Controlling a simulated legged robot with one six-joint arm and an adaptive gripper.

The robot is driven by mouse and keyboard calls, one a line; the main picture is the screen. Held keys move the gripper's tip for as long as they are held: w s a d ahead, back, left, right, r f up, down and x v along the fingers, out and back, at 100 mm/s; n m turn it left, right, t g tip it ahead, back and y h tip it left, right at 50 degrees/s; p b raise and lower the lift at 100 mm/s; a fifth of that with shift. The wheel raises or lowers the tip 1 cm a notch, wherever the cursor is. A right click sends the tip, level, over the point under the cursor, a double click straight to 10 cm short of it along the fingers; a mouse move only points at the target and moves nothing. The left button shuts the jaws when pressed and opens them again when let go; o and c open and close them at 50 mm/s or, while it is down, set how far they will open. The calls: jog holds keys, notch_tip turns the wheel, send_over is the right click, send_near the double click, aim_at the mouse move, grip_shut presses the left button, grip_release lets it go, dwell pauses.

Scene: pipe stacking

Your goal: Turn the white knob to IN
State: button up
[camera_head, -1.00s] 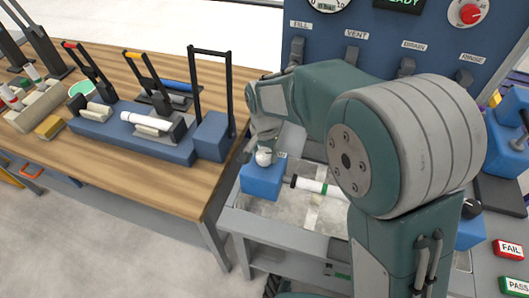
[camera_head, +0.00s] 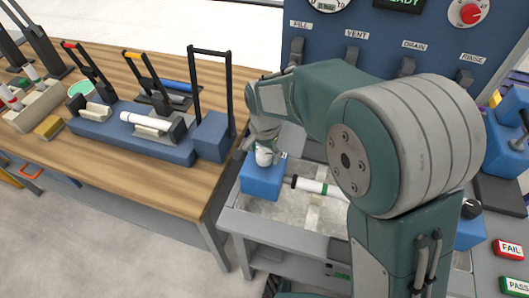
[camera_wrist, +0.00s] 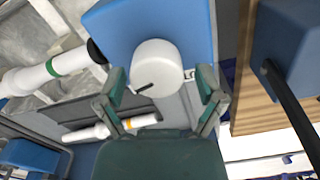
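The white knob (camera_wrist: 157,68) sits on top of a blue block (camera_wrist: 112,22) and shows large in the wrist view, with a short dark mark on its face. In the head view the knob (camera_head: 264,157) is on the blue block (camera_head: 262,184) at the left end of the grey basin. My gripper (camera_wrist: 161,92) has its two fingers spread, one on each side of the knob's near part. I cannot tell whether the fingertips touch it. The label beside the knob is too small to read.
A white pipe with a green band (camera_head: 318,187) runs from the blue block across the basin. The wooden bench (camera_head: 190,185) with clamps stands to the left. A blue panel (camera_head: 400,30) with levers rises behind. Another pipe (camera_wrist: 105,128) shows in the wrist view.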

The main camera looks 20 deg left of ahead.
aim_at(265, 152)
dwell(0.3)
notch_tip(265, 152, up, 12)
dwell(0.5)
dwell(0.3)
